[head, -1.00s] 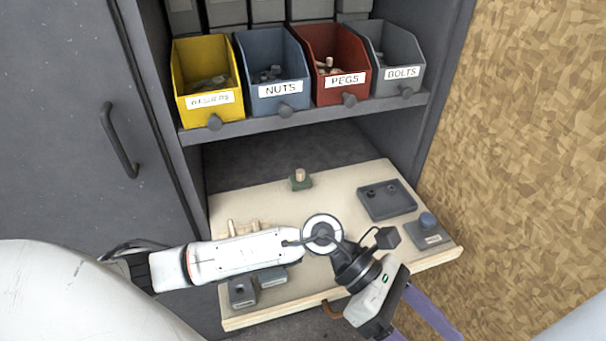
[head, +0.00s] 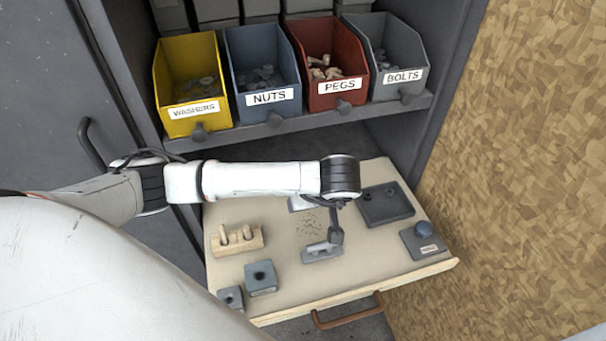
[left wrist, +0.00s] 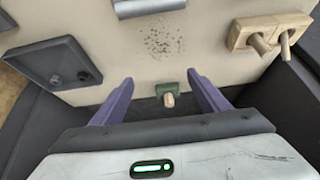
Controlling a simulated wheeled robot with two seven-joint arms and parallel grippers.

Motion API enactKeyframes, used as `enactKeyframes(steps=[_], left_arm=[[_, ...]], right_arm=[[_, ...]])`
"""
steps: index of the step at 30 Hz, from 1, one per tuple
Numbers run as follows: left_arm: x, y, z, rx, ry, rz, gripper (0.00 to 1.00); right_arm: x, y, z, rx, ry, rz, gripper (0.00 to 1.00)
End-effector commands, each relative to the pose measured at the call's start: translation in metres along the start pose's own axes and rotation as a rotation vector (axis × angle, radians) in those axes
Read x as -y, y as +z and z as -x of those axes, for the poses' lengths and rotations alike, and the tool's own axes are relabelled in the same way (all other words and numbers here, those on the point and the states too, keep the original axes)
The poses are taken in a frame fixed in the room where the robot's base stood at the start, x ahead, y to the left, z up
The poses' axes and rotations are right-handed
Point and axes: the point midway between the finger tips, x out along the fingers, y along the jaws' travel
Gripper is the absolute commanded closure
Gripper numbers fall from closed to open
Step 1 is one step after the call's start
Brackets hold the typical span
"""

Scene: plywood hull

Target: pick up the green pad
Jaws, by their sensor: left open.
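In the left wrist view, a small dark green pad (left wrist: 164,88) sits on the pale drawer board with a light wooden peg (left wrist: 169,100) on it. My left gripper (left wrist: 160,77) is open, its two purple fingers apart on either side of the pad in the picture. Nothing is between the fingertips that I can see gripped; how far they are above the pad is hard to tell. In the head view my left arm crosses the board, and its wrist hides the pad and the fingers. My right gripper is in no view.
Pale drawer board (head: 370,262) holds a wooden peg block (head: 237,242), a blue-grey holed block (head: 261,278), a grey stand (head: 322,250), a dark two-hole plate (head: 386,204) and a knobbed block (head: 423,240). Labelled bins, including yellow washers (head: 192,115), stand on the shelf above.

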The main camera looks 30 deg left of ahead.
Motion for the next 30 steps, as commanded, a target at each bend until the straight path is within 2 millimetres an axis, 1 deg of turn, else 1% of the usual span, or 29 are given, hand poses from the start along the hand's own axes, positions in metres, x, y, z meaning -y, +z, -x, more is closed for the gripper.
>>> enactKeyframes(steps=[2, 9, 13, 20, 22, 24, 27, 30], left_arm=[[0.003, -0.013, -0.008, 0.000, -0.006, 0.004, 0.31], [0.002, -0.058, -0.034, 0.003, -0.003, 0.004, 0.31], [0.001, -0.074, -0.044, 0.003, -0.002, 0.003, 0.31], [0.000, -0.088, -0.053, 0.002, 0.001, 0.003, 0.31], [0.001, -0.095, -0.058, 0.002, 0.000, 0.004, 0.31], [0.001, -0.090, -0.073, 0.004, -0.001, 0.002, 0.31], [0.001, -0.090, -0.089, 0.004, -0.001, 0.003, 0.31], [0.001, -0.091, -0.100, 0.002, 0.001, 0.003, 0.31]], right_arm=[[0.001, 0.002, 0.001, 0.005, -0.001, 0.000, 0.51], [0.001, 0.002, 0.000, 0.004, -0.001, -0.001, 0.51], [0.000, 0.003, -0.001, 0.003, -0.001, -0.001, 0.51], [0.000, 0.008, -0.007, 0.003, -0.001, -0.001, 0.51], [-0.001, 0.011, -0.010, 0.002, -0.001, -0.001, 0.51], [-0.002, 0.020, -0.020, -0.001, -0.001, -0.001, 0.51], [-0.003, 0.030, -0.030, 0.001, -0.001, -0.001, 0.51], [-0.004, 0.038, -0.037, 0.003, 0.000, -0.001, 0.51]])
